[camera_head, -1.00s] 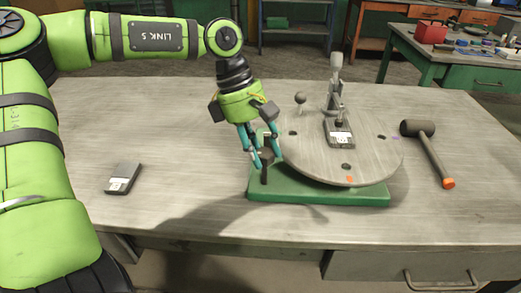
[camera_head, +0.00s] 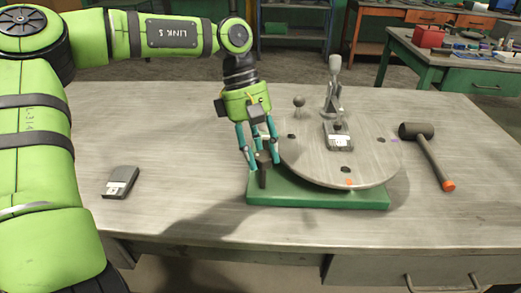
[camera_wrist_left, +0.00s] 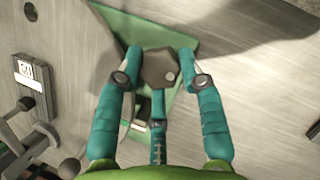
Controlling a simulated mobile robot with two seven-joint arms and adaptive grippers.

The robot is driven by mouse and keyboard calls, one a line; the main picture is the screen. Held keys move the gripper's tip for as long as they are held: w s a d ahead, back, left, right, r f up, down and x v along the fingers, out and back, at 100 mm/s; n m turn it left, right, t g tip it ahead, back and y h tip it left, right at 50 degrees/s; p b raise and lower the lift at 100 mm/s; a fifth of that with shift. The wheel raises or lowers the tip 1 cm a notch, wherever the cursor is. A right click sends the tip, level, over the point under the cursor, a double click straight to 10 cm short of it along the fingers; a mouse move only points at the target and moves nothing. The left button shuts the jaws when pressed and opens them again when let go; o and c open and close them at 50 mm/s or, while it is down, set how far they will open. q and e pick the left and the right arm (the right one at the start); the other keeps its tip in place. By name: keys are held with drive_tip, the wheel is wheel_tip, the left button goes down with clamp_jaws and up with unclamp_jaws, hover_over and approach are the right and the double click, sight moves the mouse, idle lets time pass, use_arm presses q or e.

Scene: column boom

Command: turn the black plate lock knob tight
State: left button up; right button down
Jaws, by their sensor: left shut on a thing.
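The black lock knob (camera_head: 262,179) stands at the left front corner of the green base (camera_head: 320,195), beside the round grey plate (camera_head: 310,170). My left gripper (camera_head: 261,161) comes down over the knob from above, its teal fingers shut on it. In the left wrist view the knob (camera_wrist_left: 158,68) shows as a dark faceted top between the fingertips (camera_wrist_left: 161,80). How far the knob is turned cannot be told. My right gripper is in neither view.
A toggle clamp (camera_head: 333,95) and a labelled dark block (camera_head: 337,134) sit on the plate. A ball-ended lever (camera_head: 299,101) rises behind it. A mallet (camera_head: 434,160) lies at the right, a dark device (camera_head: 121,181) at the left.

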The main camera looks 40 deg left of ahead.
use_arm(q)
drive_tip(key=shift+d, duration=0.1)
drive_tip(key=o, duration=1.1)
drive_tip(key=shift+s+d+r, duration=0.1)
drive_tip(key=shift+s, duration=0.05)
drive_tip(key=v, duration=1.2)
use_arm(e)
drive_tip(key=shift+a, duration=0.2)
